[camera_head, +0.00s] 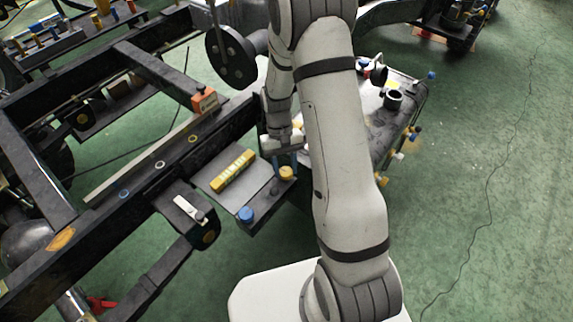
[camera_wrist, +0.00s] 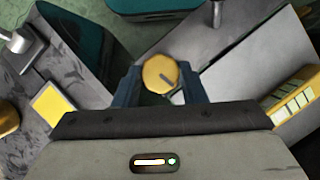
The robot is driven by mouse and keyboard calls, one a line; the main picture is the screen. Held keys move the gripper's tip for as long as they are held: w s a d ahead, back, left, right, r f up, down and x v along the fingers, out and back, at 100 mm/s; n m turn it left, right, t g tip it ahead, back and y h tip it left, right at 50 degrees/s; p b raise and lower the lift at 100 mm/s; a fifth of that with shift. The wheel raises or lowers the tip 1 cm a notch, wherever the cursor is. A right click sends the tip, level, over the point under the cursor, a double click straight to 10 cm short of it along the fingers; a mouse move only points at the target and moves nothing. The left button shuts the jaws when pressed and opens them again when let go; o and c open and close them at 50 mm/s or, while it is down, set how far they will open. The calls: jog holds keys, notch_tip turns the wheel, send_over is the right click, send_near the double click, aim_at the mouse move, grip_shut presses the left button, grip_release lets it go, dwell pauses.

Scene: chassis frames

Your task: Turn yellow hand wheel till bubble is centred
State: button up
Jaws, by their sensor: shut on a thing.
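The yellow hand wheel (camera_head: 287,173) is a small round knob at the right corner of a grey plate fixed to the dark frame. In the wrist view the same wheel (camera_wrist: 161,74) sits between my two blue fingers, with a dark line across its top. My gripper (camera_head: 286,160) points down over it and is shut on it. A yellow level (camera_head: 232,169) with pale windows lies on the plate, left of the wheel. It also shows at the right of the wrist view (camera_wrist: 298,102). The bubble is too small to make out.
A blue knob (camera_head: 246,215) stands at the plate's front corner. A dark chassis rail (camera_head: 160,165) runs along the left, with an orange block (camera_head: 204,100) on it. A cart (camera_head: 400,120) with small parts stands behind my arm. Green floor at the right is clear.

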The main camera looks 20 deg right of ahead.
jog(key=shift+w, duration=0.1)
dwell(0.3)
jog(key=o, duration=1)
jog(key=shift+p+v, duration=0.45)
jog(key=shift+v, duration=3.45)
jog(key=s+r+t+p, duration=0.2)
jog(key=s+r, duration=0.4)
jog(key=r, duration=0.3)
jog(key=s+r+t+p, duration=0.2)
jog(key=s+r+p, duration=0.2)
jog(key=r, duration=0.5)
jog(key=s+r+t+p, duration=0.2)
jog(key=s+r+t, duration=0.1)
jog(key=s+r, duration=0.5)
jog(key=shift+s+d+r+p, duration=0.1)
jog(key=shift+r+p, duration=0.1)
jog(key=shift+r, duration=0.2)
jog(key=shift+s+d+r+p, duration=0.1)
jog(key=shift+d+r+p, duration=0.1)
jog(key=shift+r, duration=0.2)
